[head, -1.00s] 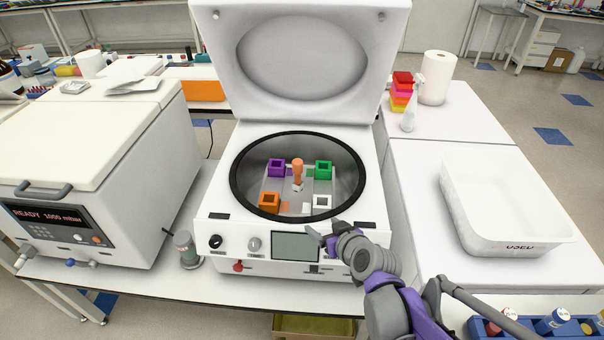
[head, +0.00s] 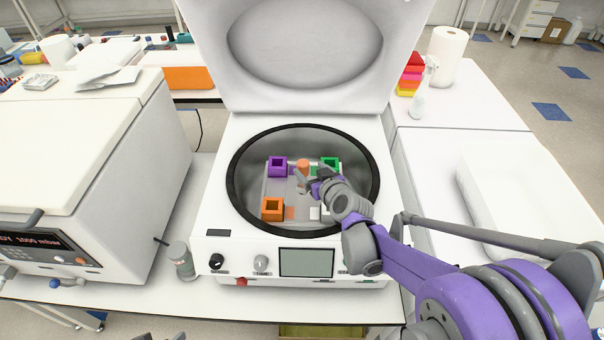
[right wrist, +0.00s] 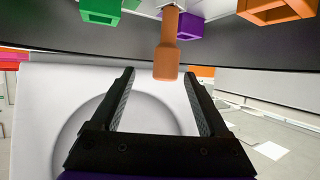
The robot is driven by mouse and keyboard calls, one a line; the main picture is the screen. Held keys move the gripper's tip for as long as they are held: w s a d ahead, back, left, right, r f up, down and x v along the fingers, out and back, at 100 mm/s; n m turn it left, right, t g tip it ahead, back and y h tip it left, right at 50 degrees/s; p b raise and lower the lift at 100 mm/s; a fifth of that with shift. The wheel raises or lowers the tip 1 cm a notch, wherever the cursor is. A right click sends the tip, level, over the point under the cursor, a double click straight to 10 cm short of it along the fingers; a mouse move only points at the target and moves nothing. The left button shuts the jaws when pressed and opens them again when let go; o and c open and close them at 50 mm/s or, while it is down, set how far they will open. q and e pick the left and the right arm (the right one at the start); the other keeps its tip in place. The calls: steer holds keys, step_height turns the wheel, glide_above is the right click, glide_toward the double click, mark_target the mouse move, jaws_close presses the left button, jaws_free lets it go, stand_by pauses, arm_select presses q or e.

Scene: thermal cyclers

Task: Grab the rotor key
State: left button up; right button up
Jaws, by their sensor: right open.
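The rotor key (head: 303,168) has an orange handle and stands upright at the centre of the rotor in the open centrifuge (head: 212,190). My right gripper (head: 303,182) is down in the bowl beside the key, on its near side, and hides its lower part. In the right wrist view, the open fingers (right wrist: 158,74) point at the key's handle (right wrist: 168,45); the handle's free end appears in the gap between the fingertips, with no contact visible. Small dark tips at the bottom edge of the head view may be my left gripper (head: 160,337); its jaws are unclear.
Purple (head: 278,167), orange (head: 272,209) and green (head: 330,165) buckets surround the key; the white one is mostly hidden by my right arm. The black bowl rim (head: 236,190) encircles them. The raised lid (head: 300,60) stands behind. A bottle (head: 181,261) stands at left.

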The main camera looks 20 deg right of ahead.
mark_target(299, 160)
steer(key=x, duration=0.7)
steer(key=shift+w+a+r, duration=0.2)
steer(key=shift+w+a, duration=0.05)
steer(key=shift+a, duration=0.1)
jaws_close()
